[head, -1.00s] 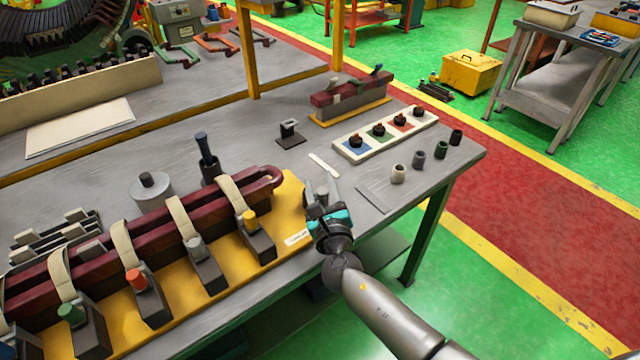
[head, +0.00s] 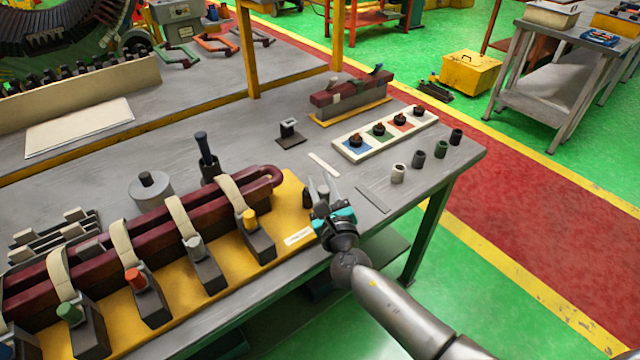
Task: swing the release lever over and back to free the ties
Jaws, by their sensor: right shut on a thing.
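My right gripper (head: 318,190) is at the right end of the yellow base (head: 292,200), near the table's front edge. It is shut on what looks like the release lever, a small dark piece (head: 307,199) mostly hidden by the fingers. Dark red coil bars (head: 200,212) lie along the base. Several cream tie straps (head: 229,193) arch over the bars down to dark blocks (head: 259,244) with coloured knobs, among them yellow (head: 249,218), grey (head: 194,246), orange (head: 133,276) and green (head: 70,313). My left gripper is not in view.
A white tray (head: 345,155) with coloured squares and dark knobs stands behind, with several small cups (head: 398,173) beside it. A flat light strip (head: 323,164) lies behind my right gripper. A grey cylinder (head: 151,190) and a dark upright tool (head: 207,158) stand behind the bars.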

